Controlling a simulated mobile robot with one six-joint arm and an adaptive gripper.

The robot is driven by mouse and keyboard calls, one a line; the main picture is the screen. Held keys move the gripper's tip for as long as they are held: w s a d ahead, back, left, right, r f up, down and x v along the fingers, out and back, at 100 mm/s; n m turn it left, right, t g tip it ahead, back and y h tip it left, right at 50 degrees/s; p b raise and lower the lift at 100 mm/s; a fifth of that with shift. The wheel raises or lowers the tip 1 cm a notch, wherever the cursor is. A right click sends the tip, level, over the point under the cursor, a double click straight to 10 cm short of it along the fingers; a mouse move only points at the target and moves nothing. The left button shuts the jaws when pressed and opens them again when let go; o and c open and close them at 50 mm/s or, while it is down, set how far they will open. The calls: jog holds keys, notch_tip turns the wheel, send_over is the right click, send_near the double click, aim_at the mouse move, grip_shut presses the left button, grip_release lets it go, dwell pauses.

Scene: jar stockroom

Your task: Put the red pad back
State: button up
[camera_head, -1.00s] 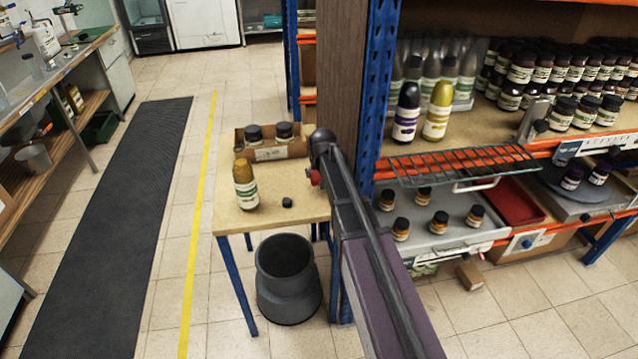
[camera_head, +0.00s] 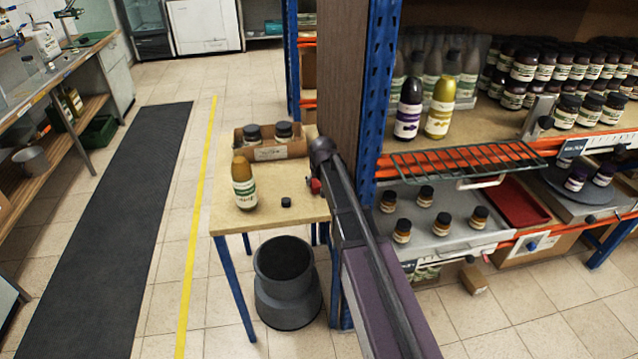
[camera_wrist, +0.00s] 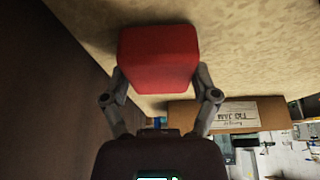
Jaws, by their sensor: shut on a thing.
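The red pad (camera_wrist: 158,58) is a block with rounded edges, held between the two fingers of my gripper (camera_wrist: 160,84) in the wrist view. In the head view only a small red patch of the pad (camera_head: 315,186) shows beside the end of my arm, at the right edge of the small wooden table (camera_head: 225,219). My arm hides most of the gripper there. I cannot tell whether the pad touches the tabletop.
On the table stand a yellow-capped bottle (camera_head: 244,184), a small black cap (camera_head: 286,202) and a cardboard box (camera_head: 270,153) with dark-lidded jars. A brown upright panel (camera_head: 342,80) and blue rack post (camera_head: 378,100) are close by my arm. A grey stool (camera_head: 287,280) stands below.

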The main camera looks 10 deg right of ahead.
jog(key=shift+f, duration=0.15)
jog(key=o, duration=0.9)
jog(key=shift+c, duration=0.2)
jog(key=p+v, duration=1.1)
jog(key=v, duration=0.1)
dwell(0.9)
jog(key=s+f+g, duration=0.1)
jog(key=s+g, duration=0.3)
jog(key=s, duration=2)
jog(key=shift+s+d+g, duration=0.15)
jog(key=shift+s+g, duration=0.1)
jog(key=shift+g, duration=0.05)
